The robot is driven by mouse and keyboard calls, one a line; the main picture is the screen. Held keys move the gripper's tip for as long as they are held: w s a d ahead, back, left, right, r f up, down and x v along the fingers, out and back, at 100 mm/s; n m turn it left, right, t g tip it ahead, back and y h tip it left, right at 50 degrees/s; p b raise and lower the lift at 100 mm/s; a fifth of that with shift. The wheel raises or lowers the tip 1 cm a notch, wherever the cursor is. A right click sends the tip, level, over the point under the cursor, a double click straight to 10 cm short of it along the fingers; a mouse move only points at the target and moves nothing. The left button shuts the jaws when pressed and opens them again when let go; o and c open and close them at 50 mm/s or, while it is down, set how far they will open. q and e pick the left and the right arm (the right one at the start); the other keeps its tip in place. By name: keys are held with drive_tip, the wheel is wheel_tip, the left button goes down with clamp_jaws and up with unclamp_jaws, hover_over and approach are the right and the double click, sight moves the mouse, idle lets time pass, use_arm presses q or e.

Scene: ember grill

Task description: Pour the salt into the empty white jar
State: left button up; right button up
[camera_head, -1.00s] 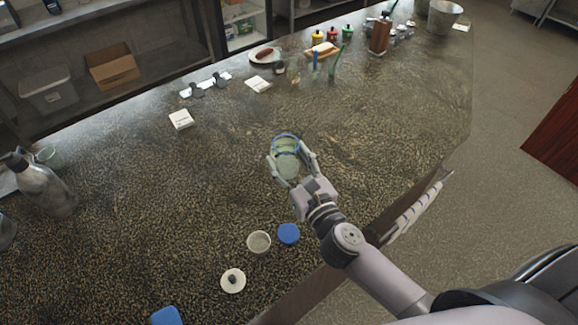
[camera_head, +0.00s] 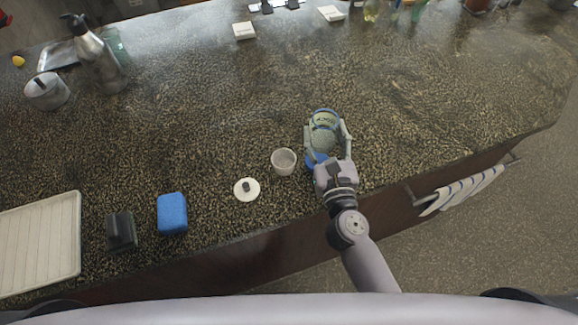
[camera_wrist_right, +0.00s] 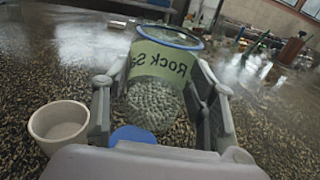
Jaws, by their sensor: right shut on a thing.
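My right gripper (camera_head: 328,142) is shut on a clear salt jar (camera_head: 324,124) with a blue rim and a green label. In the right wrist view the jar (camera_wrist_right: 155,100) is open at the top, roughly upright, with pale grains in its lower part; the label letters "Rock Sa" look mirrored. The white jar (camera_head: 284,161) stands open on the counter, just left of the gripper and apart from it. It also shows in the right wrist view (camera_wrist_right: 60,124). My left gripper is not in view.
A blue lid (camera_head: 316,160) lies partly hidden below the gripper. A white knobbed lid (camera_head: 247,189), a blue block (camera_head: 172,213), a dark object (camera_head: 121,231) and a ribbed tray (camera_head: 40,245) lie leftward along the front. The counter's middle (camera_head: 220,100) is clear.

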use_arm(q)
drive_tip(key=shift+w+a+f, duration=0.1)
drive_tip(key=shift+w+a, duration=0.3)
use_arm(e)
drive_tip(key=shift+a, duration=0.1)
